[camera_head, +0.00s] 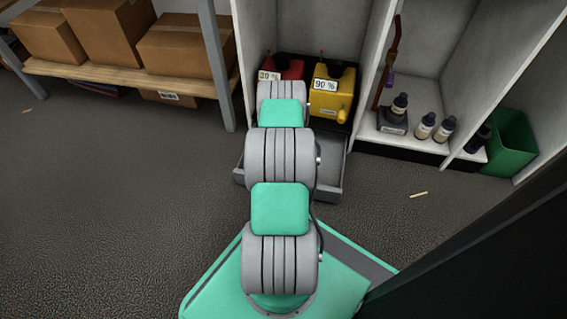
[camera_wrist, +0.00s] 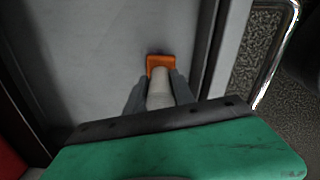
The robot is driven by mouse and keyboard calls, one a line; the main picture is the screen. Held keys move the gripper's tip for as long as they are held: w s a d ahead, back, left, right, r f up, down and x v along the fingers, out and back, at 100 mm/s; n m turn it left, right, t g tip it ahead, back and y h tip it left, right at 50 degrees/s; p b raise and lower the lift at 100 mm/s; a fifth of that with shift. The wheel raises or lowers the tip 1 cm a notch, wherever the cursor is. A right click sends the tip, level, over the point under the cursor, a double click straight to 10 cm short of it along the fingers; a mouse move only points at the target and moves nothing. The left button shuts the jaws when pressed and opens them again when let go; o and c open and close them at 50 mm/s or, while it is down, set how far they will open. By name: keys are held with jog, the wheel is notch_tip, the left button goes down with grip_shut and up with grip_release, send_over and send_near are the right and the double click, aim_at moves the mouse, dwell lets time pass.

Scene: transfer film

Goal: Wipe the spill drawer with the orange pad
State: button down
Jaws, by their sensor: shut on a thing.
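My gripper (camera_wrist: 160,88) is shut on the pale round handle of the orange pad (camera_wrist: 158,60). The pad is at the far end of the handle, over the bare grey floor of the spill drawer (camera_wrist: 100,35). I cannot tell whether the pad touches the floor, and no spill is clearly visible. In the head view the grey drawer (camera_head: 331,178) sticks out low from the cabinet. My arm reaches over it and hides its middle, my gripper and the pad.
A red can (camera_head: 290,68) and a yellow can (camera_head: 334,92) stand in the cabinet behind the drawer. Small bottles (camera_head: 424,126) stand on the right shelf, beside a green bin (camera_head: 512,143). Boxes (camera_head: 186,54) fill a rack at left. The left floor is mostly clear.

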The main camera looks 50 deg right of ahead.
jog(key=s, duration=0.1)
jog(key=s+d, duration=0.1)
jog(key=s, duration=0.1)
jog(key=shift+d, duration=0.15)
jog(key=shift+s+d, duration=0.5)
jog(key=shift+s, duration=0.65)
jog(key=shift+s+d, duration=0.45)
jog(key=shift+s, duration=0.7)
jog(key=shift+s+d, duration=0.5)
jog(key=shift+s, duration=0.65)
jog(key=shift+f, duration=0.15)
jog(key=shift+w+a, duration=0.2)
jog(key=shift+w, duration=0.1)
jog(key=w, duration=0.1)
jog(key=w+a, duration=0.1)
jog(key=w, duration=0.1)
jog(key=shift+a, duration=0.2)
jog(key=shift+w+a, duration=0.25)
jog(key=shift+w, duration=0.45)
jog(key=shift+w+a, duration=0.25)
jog(key=shift+w, duration=0.4)
jog(key=shift+w+a, duration=0.25)
jog(key=shift+w, duration=0.45)
jog(key=shift+w+a, duration=0.3)
jog(key=shift+w, duration=0.35)
jog(key=shift+w+a, duration=0.3)
jog(key=shift+w, duration=0.3)
jog(key=shift+r+p, duration=2.05)
jog(key=shift+r, duration=1)
